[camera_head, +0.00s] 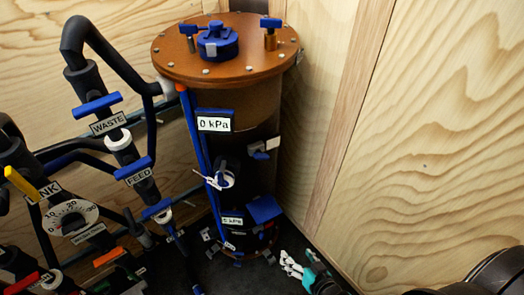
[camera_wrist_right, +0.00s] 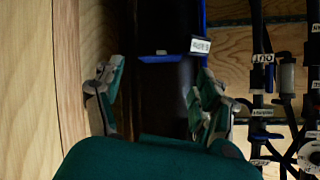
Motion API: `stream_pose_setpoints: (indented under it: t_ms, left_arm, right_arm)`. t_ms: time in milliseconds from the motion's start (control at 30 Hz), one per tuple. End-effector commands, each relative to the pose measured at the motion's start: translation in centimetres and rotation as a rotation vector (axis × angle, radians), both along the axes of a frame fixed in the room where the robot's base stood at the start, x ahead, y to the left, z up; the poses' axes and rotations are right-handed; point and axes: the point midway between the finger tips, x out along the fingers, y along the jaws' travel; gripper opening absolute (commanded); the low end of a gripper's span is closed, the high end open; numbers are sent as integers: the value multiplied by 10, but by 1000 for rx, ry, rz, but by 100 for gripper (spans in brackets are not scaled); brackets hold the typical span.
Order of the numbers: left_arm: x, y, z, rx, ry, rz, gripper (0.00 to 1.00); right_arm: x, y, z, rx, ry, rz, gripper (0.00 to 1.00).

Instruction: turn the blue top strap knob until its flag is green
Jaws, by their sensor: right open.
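A tall dark filter column (camera_head: 255,120) with a brown bolted lid (camera_head: 180,62) stands in the corner. On its right side, below the upper gauge, is a small blue fitting (camera_head: 261,155) with a pale tab (camera_head: 273,143). It may be the top strap knob, but I cannot be sure. I see no clear green flag. My right gripper (camera_head: 303,270) is low and right of the column's foot, apart from it. In the right wrist view my right gripper (camera_wrist_right: 155,100) is open and empty. The dark column shows beyond and between its fingers. My left gripper is not in view.
Pipes with blue handles, including the WASTE handle (camera_head: 97,105) and FEED handle (camera_head: 134,170), crowd the left. A plywood wall (camera_head: 420,140) closes off the right. A blue block (camera_head: 264,209) juts from the column's lower right. Some dark floor is bare before the column.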

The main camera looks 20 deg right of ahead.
Motion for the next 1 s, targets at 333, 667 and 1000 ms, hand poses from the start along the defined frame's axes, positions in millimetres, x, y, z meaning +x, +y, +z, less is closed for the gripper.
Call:
stream_pose_setpoints:
  t_ms: [333,667,1000]
  left_arm:
    - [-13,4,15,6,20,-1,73]
    - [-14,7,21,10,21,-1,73]
    - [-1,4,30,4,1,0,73]
  right_arm:
    - [50,10,221,270,-450,-37,73]
    - [92,18,236,288,-480,-37,73]
    - [166,31,236,286,-478,-35,73]
